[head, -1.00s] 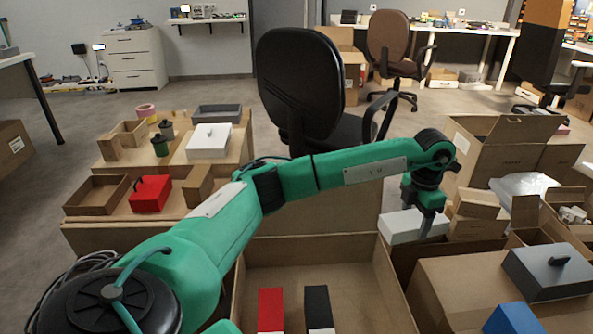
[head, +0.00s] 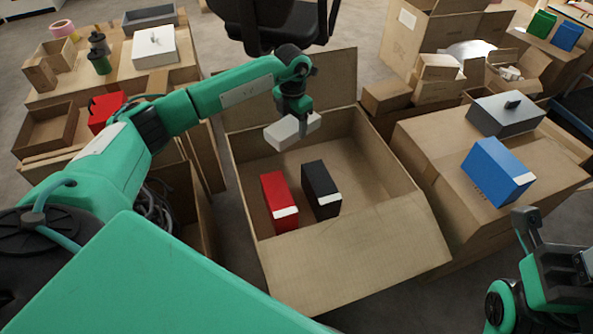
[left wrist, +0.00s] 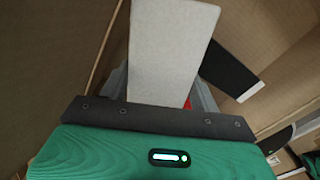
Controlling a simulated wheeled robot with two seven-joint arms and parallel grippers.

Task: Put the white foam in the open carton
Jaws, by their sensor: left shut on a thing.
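The white foam (head: 281,135) is a pale block held above the open carton (head: 345,258), near its back side. My left gripper (head: 296,117) is shut on the foam. In the left wrist view the foam (left wrist: 172,50) sticks out from the gripper (left wrist: 170,100), with the carton's brown inside beyond it. A red box (head: 278,200) and a black box (head: 320,188) stand inside the carton, apart from the foam in the head view. My right gripper (head: 545,240) is at the lower right, outside the carton; its jaw state is unclear.
A blue box (head: 497,172) and a grey box (head: 505,113) rest on a closed carton (head: 430,150) to the right. Cartons at left carry a white box (head: 153,47) and a red item (head: 103,110). Bare carton floor shows right of the black box.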

